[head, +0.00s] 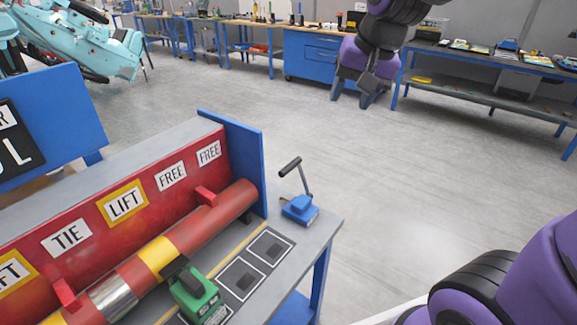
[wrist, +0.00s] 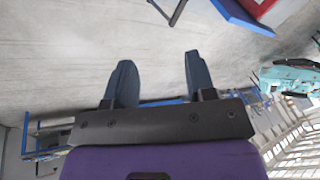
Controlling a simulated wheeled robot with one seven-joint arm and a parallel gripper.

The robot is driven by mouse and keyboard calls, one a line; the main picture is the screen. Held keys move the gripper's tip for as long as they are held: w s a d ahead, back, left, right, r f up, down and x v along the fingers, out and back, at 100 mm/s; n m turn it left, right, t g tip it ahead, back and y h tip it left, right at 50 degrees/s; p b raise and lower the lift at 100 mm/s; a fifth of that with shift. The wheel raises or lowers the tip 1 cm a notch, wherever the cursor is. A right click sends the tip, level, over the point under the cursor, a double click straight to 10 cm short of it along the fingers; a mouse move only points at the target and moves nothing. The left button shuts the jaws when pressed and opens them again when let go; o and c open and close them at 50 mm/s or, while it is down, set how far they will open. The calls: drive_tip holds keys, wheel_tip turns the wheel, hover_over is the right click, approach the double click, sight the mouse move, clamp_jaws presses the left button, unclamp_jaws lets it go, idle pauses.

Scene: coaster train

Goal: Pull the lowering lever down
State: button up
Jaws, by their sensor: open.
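A lever with a blue base (head: 300,208) and a thin grey arm stands at the right end of the grey bench. Its black handle (head: 290,166) is raised and tilted to the upper left. No label shows on it. My gripper (head: 358,92) is beyond the bench, up and to the right of the lever and well apart from it. In the wrist view its two dark fingers (wrist: 158,82) are spread with nothing between them. A dark bar at the top edge of the wrist view may be the lever; I cannot tell.
The bench (head: 328,225) holds a red and yellow cylinder (head: 205,232), a red panel with TIE, LIFT and FREE signs, and a green box (head: 195,295). A blue end panel (head: 235,150) stands left of the lever. Open floor (head: 400,190) lies right of the bench.

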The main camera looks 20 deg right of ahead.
drive_tip(key=w+a+f+m+g, duration=0.1)
drive_tip(key=w+a+f+m, duration=0.2)
drive_tip(key=w+f, duration=0.65)
drive_tip(key=m, duration=0.3)
approach(288, 166)
drive_tip(key=shift+g, duration=0.4)
drive_tip(key=x, duration=0.9)
drive_tip(key=shift+w+f, duration=0.25)
drive_tip(key=shift+w, duration=0.1)
clamp_jaws()
